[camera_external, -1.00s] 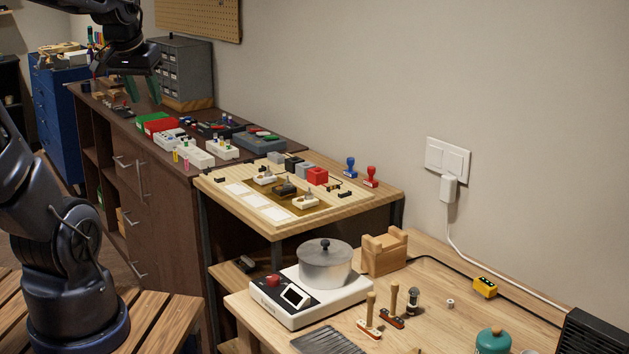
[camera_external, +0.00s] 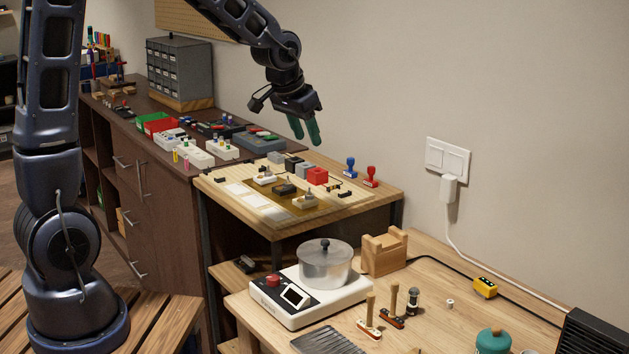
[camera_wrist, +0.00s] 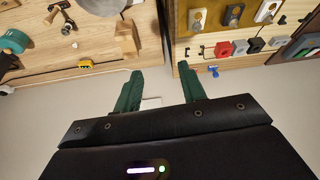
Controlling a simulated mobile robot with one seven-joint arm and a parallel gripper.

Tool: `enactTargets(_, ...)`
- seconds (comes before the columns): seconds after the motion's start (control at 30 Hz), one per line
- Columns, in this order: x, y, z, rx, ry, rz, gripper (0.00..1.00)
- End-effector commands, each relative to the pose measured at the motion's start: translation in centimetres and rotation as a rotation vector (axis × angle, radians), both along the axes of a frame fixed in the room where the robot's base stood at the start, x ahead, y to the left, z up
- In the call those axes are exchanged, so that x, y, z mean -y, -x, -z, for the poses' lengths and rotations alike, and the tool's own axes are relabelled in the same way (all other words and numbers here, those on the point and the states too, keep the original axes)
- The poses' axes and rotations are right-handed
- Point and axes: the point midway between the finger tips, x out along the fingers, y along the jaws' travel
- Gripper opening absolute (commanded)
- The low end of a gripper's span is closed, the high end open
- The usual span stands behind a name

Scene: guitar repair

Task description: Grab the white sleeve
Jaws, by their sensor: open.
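A small white ring-like piece (camera_external: 449,303), which looks like the white sleeve, stands on the light wood bench at the lower right, left of the yellow box. It also shows as a tiny pale spot in the wrist view (camera_wrist: 75,45), at the upper left. My gripper (camera_external: 305,130) hangs above the back of the wooden board, near the wall, well up and left of the sleeve. In the wrist view my gripper (camera_wrist: 160,74) has its two green fingers apart, with nothing held between them.
A yellow box (camera_external: 485,287), a teal-lidded pot (camera_external: 493,341), a dark tool (camera_external: 413,301) and wooden-handled tools (camera_external: 394,301) stand around the sleeve. A hotplate (camera_external: 312,310) with a metal pot (camera_external: 326,264) and a wooden holder (camera_external: 384,251) are left. A cable runs behind.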

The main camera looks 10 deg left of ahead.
Motion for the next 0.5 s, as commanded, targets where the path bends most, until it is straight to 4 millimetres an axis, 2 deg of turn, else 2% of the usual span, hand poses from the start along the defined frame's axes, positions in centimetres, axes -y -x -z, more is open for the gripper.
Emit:
enactTargets(0.03,2.2,0.3,1.3,-0.004,-0.003,0.033,0.41)
enactTargets(0.27,11.0,2.2,6.6,-0.006,-0.002,0.158,0.41)
enactTargets(0.5,19.6,6.2,13.1,-0.01,-0.001,0.288,0.41)
